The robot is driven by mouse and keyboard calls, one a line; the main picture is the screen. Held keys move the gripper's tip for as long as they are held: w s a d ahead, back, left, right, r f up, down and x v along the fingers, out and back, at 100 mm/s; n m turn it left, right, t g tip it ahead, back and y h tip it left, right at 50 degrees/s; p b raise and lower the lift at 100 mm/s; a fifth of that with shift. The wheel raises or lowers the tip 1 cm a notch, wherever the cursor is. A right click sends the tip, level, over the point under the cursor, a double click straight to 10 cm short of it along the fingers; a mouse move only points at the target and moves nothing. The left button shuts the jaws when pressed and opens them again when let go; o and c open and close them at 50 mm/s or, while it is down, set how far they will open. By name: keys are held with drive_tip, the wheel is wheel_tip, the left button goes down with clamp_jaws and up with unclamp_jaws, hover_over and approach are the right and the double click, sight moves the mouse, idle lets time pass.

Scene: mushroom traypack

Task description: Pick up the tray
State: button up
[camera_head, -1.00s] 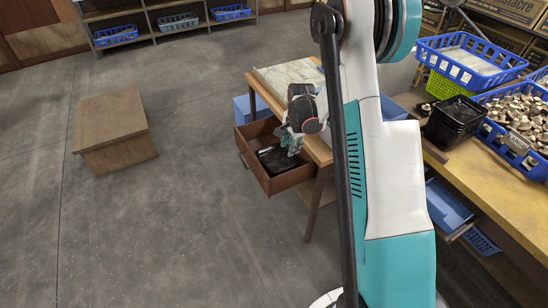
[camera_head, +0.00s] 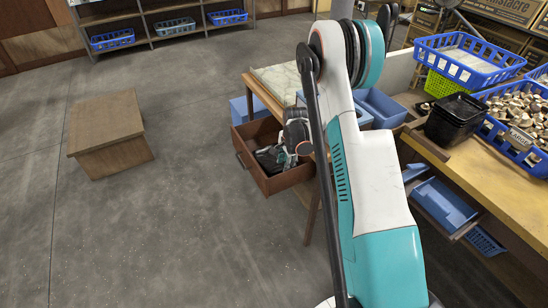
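A black tray (camera_head: 264,155) lies inside the open wooden drawer (camera_head: 252,171) under the small side table. My gripper (camera_head: 283,160) reaches down into the drawer at the tray, partly covering it. The fingers are small and dark against the tray, so I cannot tell whether they are open or shut, or whether they touch it. A separate stack of black trays (camera_head: 453,122) stands on the wooden workbench at the right.
My arm crosses the view in front of the side table (camera_head: 262,88). The workbench (camera_head: 490,185) holds blue baskets, one with mushrooms (camera_head: 515,118). A wooden box (camera_head: 108,137) stands on the floor at left. The floor between box and drawer is clear.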

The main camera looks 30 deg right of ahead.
drive_tip(key=f, duration=0.1)
drive_tip(key=f+b, duration=0.1)
drive_tip(key=f, duration=0.2)
drive_tip(key=shift+w+b, duration=0.3)
drive_tip(key=shift+b, duration=0.05)
drive_tip(key=shift+r, duration=0.1)
drive_tip(key=shift+c, duration=0.2)
clamp_jaws()
